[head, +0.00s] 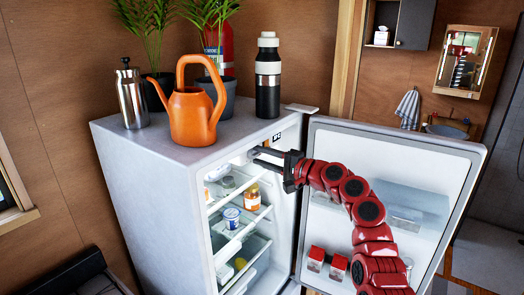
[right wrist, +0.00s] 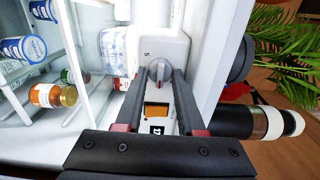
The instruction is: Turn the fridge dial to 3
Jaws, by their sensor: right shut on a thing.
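The open white fridge (head: 150,185) stands at the centre left of the head view. My right gripper (head: 253,157) reaches into its upper front, where the dial is too hidden to make out. In the right wrist view the grey round dial (right wrist: 159,73) sits on a white control housing (right wrist: 172,48), with a small numeral that looks like 5 beside it. The fingers of my right gripper (right wrist: 160,77) lie on both sides of the dial and are shut on it. The dial's ridge runs roughly up and down in this view. I cannot read its setting.
The fridge door (head: 395,170) stands open on the right, beside my right arm. Jars (head: 252,197) and tubs (head: 231,217) fill the shelves below. An orange watering can (head: 192,118), a black bottle (head: 267,85) and a steel flask (head: 131,98) stand on top.

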